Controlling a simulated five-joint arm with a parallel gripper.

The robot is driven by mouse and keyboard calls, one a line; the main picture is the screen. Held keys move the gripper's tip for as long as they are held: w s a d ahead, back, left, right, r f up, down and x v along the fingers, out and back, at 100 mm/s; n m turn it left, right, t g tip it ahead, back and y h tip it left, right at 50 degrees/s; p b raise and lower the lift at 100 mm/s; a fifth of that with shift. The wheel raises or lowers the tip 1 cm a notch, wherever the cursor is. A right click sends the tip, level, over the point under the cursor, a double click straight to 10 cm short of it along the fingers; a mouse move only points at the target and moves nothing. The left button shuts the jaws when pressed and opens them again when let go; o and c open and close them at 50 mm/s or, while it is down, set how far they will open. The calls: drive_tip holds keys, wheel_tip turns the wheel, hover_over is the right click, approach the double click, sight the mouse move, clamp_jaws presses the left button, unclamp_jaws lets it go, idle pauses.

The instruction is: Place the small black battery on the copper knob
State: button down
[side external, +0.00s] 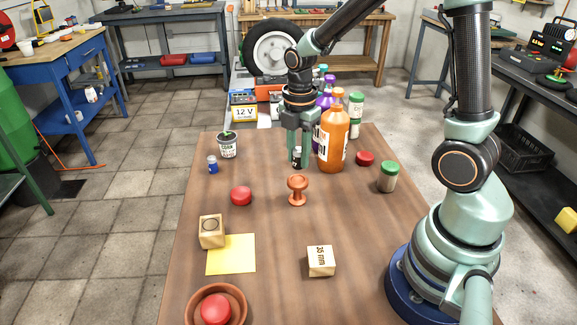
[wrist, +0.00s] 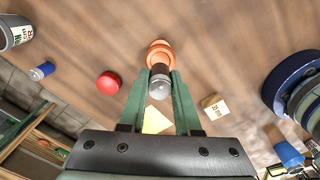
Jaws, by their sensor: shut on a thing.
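The copper knob (side external: 297,189) stands upright on the wooden table, in the middle of the side view. It also shows in the wrist view (wrist: 159,52), just beyond my fingertips. My gripper (side external: 297,158) is shut on the small black battery (side external: 297,153), behind the knob in the side view. In the wrist view the battery (wrist: 160,83) sits between the two green fingers, its silver end toward the camera, and partly overlaps the knob. The battery is apart from the knob in the side view; whether it touches the table is hard to tell.
An orange bottle (side external: 333,135) and a purple bottle (side external: 322,105) stand close right of my gripper. Wooden blocks (side external: 321,261) and a yellow note (side external: 231,256) lie nearer the front.

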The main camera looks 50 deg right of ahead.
sight(298, 166)
drive_tip(key=shift+f, duration=1.75)
drive_tip(key=shift+f, duration=0.15)
drive_tip(key=c, duration=0.6)
unclamp_jaws()
